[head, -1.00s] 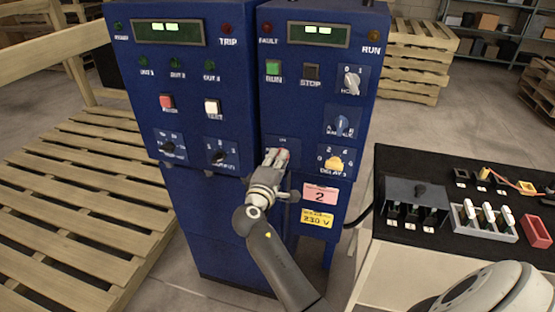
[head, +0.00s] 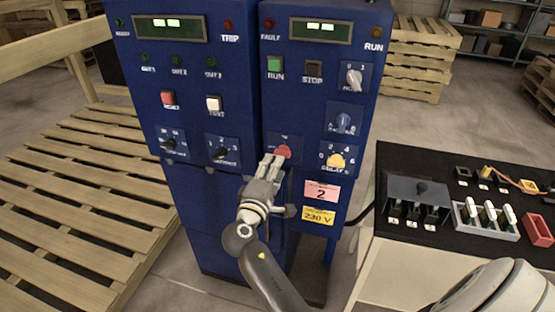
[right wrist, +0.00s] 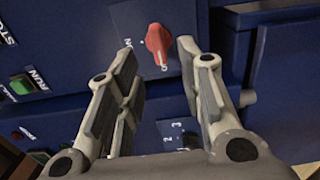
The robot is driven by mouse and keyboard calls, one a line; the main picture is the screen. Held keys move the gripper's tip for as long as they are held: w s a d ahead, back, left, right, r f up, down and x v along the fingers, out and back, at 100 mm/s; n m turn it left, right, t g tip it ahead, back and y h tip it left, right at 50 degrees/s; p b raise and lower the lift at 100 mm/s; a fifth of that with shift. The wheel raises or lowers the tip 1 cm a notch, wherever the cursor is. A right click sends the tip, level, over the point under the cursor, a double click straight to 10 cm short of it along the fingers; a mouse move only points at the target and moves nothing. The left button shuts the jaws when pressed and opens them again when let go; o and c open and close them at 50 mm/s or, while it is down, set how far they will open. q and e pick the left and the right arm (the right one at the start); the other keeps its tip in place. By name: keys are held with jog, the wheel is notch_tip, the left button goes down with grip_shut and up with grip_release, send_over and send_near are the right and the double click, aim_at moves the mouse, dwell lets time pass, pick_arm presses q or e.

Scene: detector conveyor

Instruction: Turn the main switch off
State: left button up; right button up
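The main switch is a red rotary knob (head: 283,152) on a small plate low on the right-hand blue cabinet. In the right wrist view the red knob (right wrist: 158,42) stands just beyond the fingertips, roughly between them. Lettering beside it is partly readable, but I cannot tell which position the knob points to. My right gripper (head: 271,161) is just below and left of the knob in the head view. In the right wrist view this gripper (right wrist: 157,48) has its fingers apart with nothing between them. My left gripper is out of view.
Other knobs surround the switch, including a yellow one (head: 336,160) to its right. A green RUN button (head: 275,64) is above. A black-topped bench (head: 395,160) with small parts stands at right; wooden pallets (head: 75,215) lie at left.

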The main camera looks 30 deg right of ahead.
jog(key=v, duration=0.6)
jog(key=shift+a, duration=0.1)
jog(key=a+f+n+g+y, duration=0.1)
jog(key=a+f+n+y, duration=0.15)
jog(key=f, duration=0.95)
jog(key=a+f+n+y, duration=0.1)
jog(key=a+f+y, duration=0.25)
jog(key=f, duration=0.85)
jog(key=s+a+f+m+g+y, duration=0.1)
jog(key=s+f+g+y, duration=0.1)
jog(key=s+f, duration=0.45)
jog(key=s+a+f+g+y, duration=0.15)
jog(key=s+f, duration=0.25)
jog(key=f, duration=0.6)
jog(key=s+f+m+g+y, duration=0.3)
jog(key=s+f, duration=0.9)
jog(key=s, duration=0.2)
jog(key=s+d+f+m+g, duration=0.1)
jog(key=s+f+m, duration=0.1)
jog(key=s, duration=0.8)
jog(key=s+d+f+m+g+y, duration=0.1)
jog(key=s+f, duration=0.4)
jog(key=s, duration=0.6)
jog(key=shift+d+f+m+g, duration=0.2)
jog(key=shift+d+m+g, duration=0.55)
jog(key=shift+m, duration=0.4)
jog(key=shift+d, duration=0.1)
